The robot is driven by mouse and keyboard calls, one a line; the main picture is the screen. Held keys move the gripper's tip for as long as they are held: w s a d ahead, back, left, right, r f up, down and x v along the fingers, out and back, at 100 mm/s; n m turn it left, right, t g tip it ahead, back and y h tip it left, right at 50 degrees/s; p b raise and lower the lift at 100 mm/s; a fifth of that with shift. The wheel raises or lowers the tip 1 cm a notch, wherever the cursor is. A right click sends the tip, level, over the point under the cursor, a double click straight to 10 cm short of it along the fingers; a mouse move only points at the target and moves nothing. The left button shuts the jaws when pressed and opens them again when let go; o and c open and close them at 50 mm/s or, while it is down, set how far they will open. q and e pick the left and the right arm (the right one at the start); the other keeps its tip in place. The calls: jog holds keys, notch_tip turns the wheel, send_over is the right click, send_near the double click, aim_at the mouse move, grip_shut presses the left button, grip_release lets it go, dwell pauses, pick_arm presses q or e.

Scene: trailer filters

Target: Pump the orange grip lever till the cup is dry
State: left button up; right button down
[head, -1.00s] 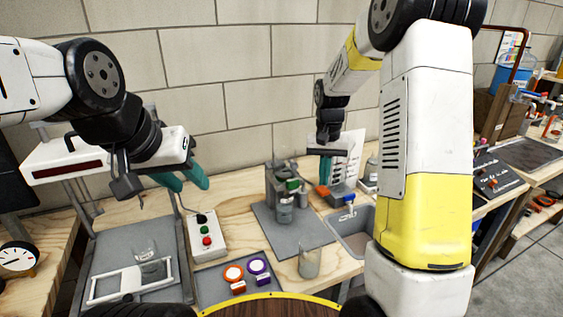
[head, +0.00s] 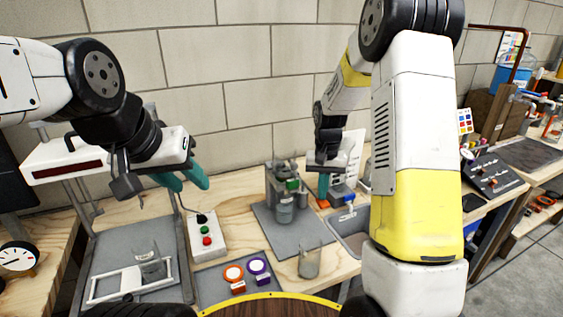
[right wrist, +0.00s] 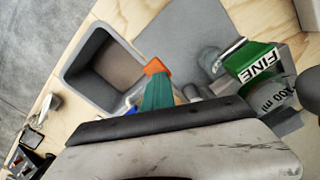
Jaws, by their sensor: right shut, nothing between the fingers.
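The orange grip lever (head: 323,204) is beside the sink; in the right wrist view its orange end (right wrist: 155,66) shows at the teal fingertips. My right gripper (head: 323,190) is shut, with its tips down at the lever, seemingly touching it; nothing is held between them. Left of it stands a filter unit (head: 283,186) with a green FINE label (right wrist: 258,64). A clear cup (head: 285,212) sits low in this unit; its liquid level cannot be told. My left gripper (head: 183,178) is open and empty, raised above the bench at left.
A glass beaker (head: 310,262) stands near the front edge, left of the grey sink (head: 352,240). A button box (head: 206,236) and a tray with orange and purple discs (head: 215,290) are in front. Another beaker (head: 150,266) stands at left. My right arm hides part of the bench.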

jog(key=shift+f, duration=0.55)
jog(key=shift+r, duration=3.3)
jog(key=shift+r, duration=2.5)
